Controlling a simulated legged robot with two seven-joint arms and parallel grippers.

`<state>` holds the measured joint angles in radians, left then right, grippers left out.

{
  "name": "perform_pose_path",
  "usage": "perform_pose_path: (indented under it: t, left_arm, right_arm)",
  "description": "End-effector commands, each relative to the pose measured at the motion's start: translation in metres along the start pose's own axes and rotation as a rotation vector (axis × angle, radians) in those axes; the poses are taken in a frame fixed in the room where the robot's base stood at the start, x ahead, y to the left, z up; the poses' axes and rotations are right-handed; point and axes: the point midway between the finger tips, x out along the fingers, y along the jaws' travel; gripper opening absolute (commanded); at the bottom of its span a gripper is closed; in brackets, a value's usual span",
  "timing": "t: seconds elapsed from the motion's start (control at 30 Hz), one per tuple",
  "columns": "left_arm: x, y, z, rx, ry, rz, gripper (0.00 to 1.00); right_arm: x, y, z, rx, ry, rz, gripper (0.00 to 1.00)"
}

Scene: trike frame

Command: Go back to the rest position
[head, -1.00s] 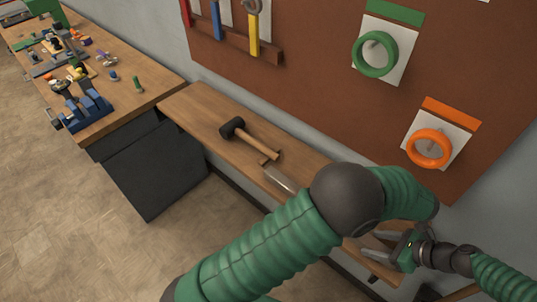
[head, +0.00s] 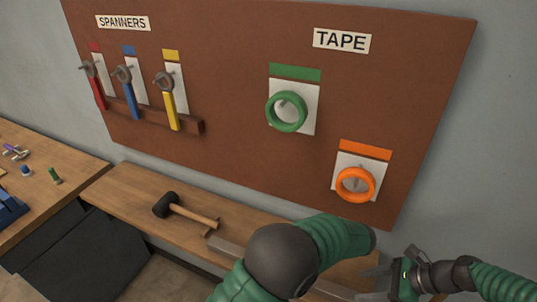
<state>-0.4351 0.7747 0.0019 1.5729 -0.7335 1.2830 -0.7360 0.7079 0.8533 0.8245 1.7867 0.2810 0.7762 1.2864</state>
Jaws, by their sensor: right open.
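My right gripper (head: 374,284) is at the lower right, its fingers pointing left above the right end of the narrow wooden shelf (head: 135,195). Its jaws are open, and I see nothing held between them. My large green arm link with its dark joint (head: 282,260) fills the lower middle and covers part of the shelf. My left gripper does not show.
A mallet (head: 190,209) and a partly hidden metal-bladed tool (head: 228,247) lie on the shelf. The brown pegboard (head: 225,60) above holds spanners, green tape (head: 286,111) and orange tape (head: 355,184). A workbench (head: 65,165) stands left.

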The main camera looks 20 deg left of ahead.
Motion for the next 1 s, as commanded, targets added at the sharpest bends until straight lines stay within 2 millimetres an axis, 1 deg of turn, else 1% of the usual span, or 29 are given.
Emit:
perform_pose_path:
  t: [0.07,0.1,0.17,0.2,0.27,0.3,0.37,0.4,0.5,0.57,0.63,1.0]
  left_arm:
    - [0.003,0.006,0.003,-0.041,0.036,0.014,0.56]
    - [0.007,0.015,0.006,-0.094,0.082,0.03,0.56]
    - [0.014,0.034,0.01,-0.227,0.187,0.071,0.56]
    - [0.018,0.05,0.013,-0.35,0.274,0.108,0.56]
    - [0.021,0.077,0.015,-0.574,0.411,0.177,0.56]
    - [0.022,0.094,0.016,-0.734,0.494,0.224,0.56]
    - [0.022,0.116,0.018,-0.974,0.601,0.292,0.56]
    - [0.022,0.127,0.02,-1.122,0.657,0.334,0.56]
    - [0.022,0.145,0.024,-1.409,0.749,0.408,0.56]
    - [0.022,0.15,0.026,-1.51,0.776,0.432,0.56]
    - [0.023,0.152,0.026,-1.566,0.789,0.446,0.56]
    - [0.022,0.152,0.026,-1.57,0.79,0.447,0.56]
  right_arm:
    - [0.004,0.01,-0.005,-0.059,0.047,0.016,0.56]
    - [0.008,0.02,-0.012,-0.133,0.104,0.034,0.56]
    - [0.01,0.043,-0.028,-0.304,0.225,0.078,0.56]
    - [0.006,0.06,-0.042,-0.451,0.321,0.118,0.56]
    - [-0.01,0.084,-0.061,-0.693,0.463,0.186,0.56]
    - [-0.024,0.098,-0.07,-0.853,0.545,0.233,0.56]
    - [-0.046,0.116,-0.079,-1.074,0.643,0.299,0.56]
    - [-0.059,0.126,-0.082,-1.201,0.692,0.337,0.56]
    - [-0.082,0.144,-0.087,-1.438,0.763,0.408,0.56]
    - [-0.087,0.149,-0.088,-1.516,0.781,0.431,0.56]
    - [-0.091,0.151,-0.09,-1.559,0.789,0.445,0.56]
    - [-0.091,0.152,-0.09,-1.563,0.789,0.446,0.56]
